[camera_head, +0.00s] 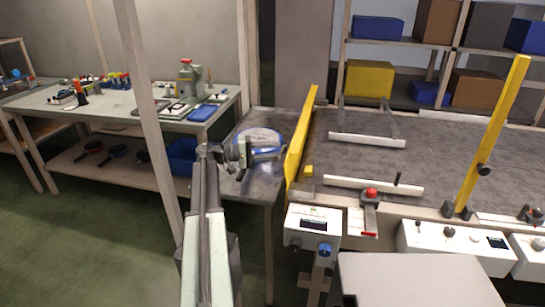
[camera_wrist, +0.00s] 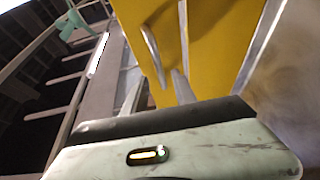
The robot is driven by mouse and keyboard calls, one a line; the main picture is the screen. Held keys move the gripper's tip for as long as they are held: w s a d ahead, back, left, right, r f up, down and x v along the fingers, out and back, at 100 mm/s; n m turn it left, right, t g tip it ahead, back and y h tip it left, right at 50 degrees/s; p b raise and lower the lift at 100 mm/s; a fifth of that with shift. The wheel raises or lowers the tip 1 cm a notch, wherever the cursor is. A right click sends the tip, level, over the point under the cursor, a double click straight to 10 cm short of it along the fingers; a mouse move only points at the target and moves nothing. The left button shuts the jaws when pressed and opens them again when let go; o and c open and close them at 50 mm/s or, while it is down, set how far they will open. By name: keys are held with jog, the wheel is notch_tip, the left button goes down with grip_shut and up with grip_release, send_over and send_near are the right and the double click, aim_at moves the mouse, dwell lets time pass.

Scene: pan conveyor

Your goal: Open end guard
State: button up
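The end guard (camera_head: 301,135) is a tall yellow panel standing upright at the left end of the conveyor, seen nearly edge-on. In the wrist view the yellow panel (camera_wrist: 215,55) fills the upper right, with a slim grey handle (camera_wrist: 151,55) on its face. My gripper (camera_head: 276,153) is just left of the guard. In the wrist view its two fingers (camera_wrist: 156,92) are apart, with the handle's lower end between them in the picture. I cannot tell whether they touch it. Its contact with the guard is hidden in the head view.
A metal side table (camera_head: 262,191) holding a blue-and-white round object (camera_head: 259,137) lies under my gripper. The grey conveyor belt (camera_head: 455,155) extends right. A control box (camera_head: 313,226) stands in front. A wooden post (camera_head: 150,120) rises at left, before a workbench (camera_head: 110,107).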

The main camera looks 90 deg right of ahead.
jog(key=shift+s, duration=0.1)
jog(key=v, duration=0.7)
jog(key=shift+w, duration=0.4)
